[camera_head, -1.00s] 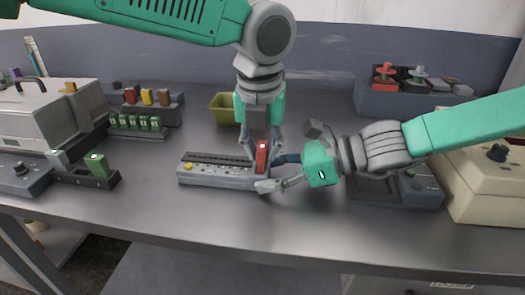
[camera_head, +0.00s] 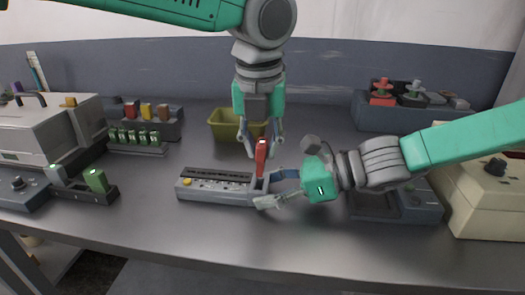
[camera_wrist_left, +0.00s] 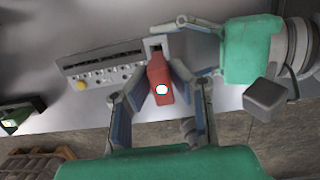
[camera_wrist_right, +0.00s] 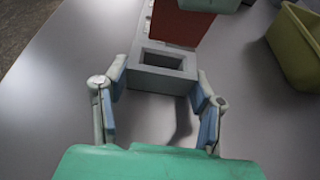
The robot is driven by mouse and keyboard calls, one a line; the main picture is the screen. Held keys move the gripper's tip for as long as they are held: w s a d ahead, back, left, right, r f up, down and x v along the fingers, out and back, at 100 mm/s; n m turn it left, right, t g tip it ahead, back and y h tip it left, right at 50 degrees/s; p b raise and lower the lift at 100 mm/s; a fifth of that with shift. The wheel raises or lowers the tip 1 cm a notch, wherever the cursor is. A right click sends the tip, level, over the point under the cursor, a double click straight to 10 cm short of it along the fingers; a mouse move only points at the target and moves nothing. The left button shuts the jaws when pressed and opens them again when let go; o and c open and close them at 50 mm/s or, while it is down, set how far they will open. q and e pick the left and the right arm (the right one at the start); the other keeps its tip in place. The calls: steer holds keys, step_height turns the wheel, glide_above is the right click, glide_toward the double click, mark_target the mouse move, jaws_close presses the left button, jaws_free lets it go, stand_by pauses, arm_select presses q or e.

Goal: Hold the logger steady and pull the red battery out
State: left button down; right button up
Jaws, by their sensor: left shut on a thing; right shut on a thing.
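The logger (camera_head: 212,195) is a long grey block with a yellow button, lying on the table; it also shows in the left wrist view (camera_wrist_left: 98,72). My right gripper (camera_head: 273,188) is shut on the logger's right end, one finger on each side. My left gripper (camera_head: 259,148) points down and is shut on the red battery (camera_head: 261,160), above that end. The battery is upright with a light on its top (camera_wrist_left: 160,76). In the right wrist view, the logger's socket (camera_wrist_right: 163,62) is open and empty, with the battery (camera_wrist_right: 180,25) above and beyond it.
A yellow-green bin (camera_head: 222,126) stands behind the logger. Racks with green and coloured cells (camera_head: 133,138) and a grey case (camera_head: 40,130) are at the left. A box with red and grey knobs (camera_head: 375,113) is at the back right. The table's front edge is clear.

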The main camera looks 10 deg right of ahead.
steer(key=o, duration=1.5)
steer(key=shift+o, duration=0.2)
